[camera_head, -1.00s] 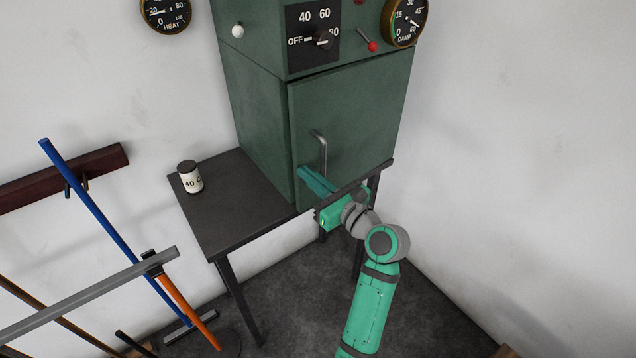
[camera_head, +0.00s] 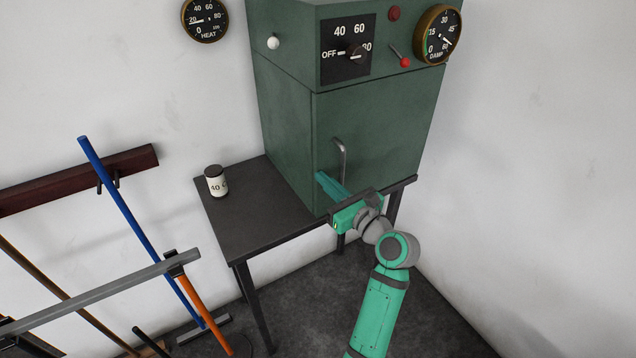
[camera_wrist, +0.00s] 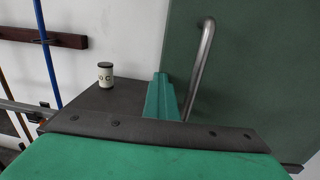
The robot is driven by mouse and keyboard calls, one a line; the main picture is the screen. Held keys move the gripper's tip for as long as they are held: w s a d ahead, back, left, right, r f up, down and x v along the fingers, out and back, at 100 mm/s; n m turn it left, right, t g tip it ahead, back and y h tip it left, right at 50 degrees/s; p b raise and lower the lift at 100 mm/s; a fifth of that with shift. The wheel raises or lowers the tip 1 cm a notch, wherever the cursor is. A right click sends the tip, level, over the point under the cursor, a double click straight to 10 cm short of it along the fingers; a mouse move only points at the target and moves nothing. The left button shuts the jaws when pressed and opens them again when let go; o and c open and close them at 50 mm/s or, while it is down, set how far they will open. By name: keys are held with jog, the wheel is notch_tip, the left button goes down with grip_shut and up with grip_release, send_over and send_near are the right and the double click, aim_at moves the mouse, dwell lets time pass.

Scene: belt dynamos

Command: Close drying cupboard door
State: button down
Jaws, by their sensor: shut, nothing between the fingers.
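The drying cupboard is a dark green metal box on a small dark table. Its door (camera_head: 385,125) looks flush with the front, with no gap that I can see along its top or left edge. A bent grey metal handle (camera_head: 342,160) stands on the door's left part; it also shows in the wrist view (camera_wrist: 202,65). My gripper (camera_head: 322,178) is shut and empty. Its teal fingers point at the lower left of the door, left of and below the handle, very near or touching the door; I cannot tell which.
The table (camera_head: 235,215) has free room left of the cupboard, where a labelled jar (camera_head: 216,181) stands. A wall rack (camera_head: 75,180) with long-handled tools is at the left. The control panel (camera_head: 347,50) with knob and dials is above the door.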

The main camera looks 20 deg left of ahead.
jog(key=s+a+v, duration=0.1)
jog(key=v, duration=1.3)
jog(key=s+d+f+n+t+h, duration=0.25)
jog(key=f+h, duration=0.35)
jog(key=f, duration=0.9)
jog(key=s+d+f+n+h, duration=0.4)
jog(key=s+f+h, duration=0.1)
jog(key=s+f, duration=0.5)
jog(key=s+d+f+n+h, duration=0.25)
jog(key=s+n, duration=0.55)
jog(key=s, duration=0.5)
jog(key=s+a+r+n+t, duration=0.1)
jog(key=s+a+r+n, duration=0.1)
jog(key=s+r+n, duration=0.4)
jog(key=s+n, duration=0.5)
jog(key=s, duration=0.2)
jog(key=shift+s+a+r, duration=0.2)
jog(key=shift+s+r, duration=0.05)
jog(key=shift+s, duration=0.05)
